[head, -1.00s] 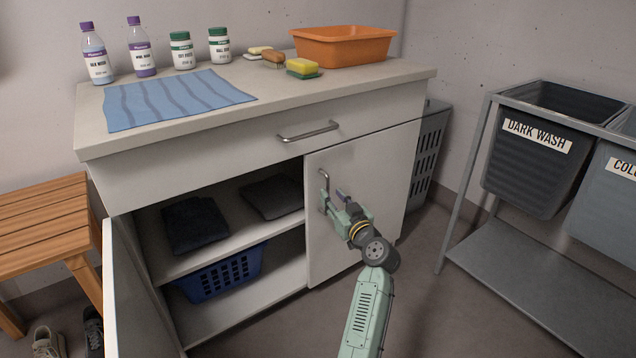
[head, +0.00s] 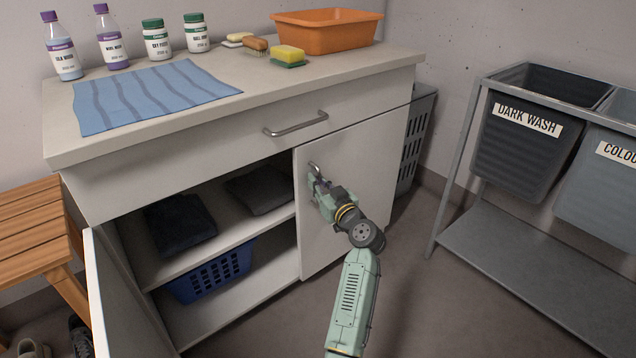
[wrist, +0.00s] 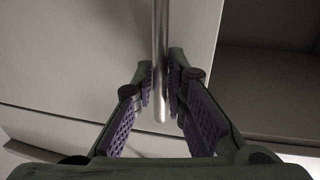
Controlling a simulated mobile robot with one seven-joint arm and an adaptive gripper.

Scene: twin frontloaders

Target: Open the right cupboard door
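The right cupboard door (head: 350,190) is a flat pale panel that looks closed, flush with the cabinet front. Its upright metal handle (head: 312,168) is near the door's upper left corner, partly hidden by my gripper (head: 318,180). In the wrist view the handle (wrist: 160,50) runs down between the two fingers of my gripper (wrist: 161,85). The purple-padded fingertips are drawn in close against both sides of the bar, near its end. The gripper looks shut on the handle.
The left cupboard door (head: 125,300) stands open, showing shelves with folded dark cloths (head: 180,224) and a blue basket (head: 212,275). A drawer handle (head: 296,125) juts out above the right door. A metal rack (head: 520,260) with hanging bins stands at right, with open floor between.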

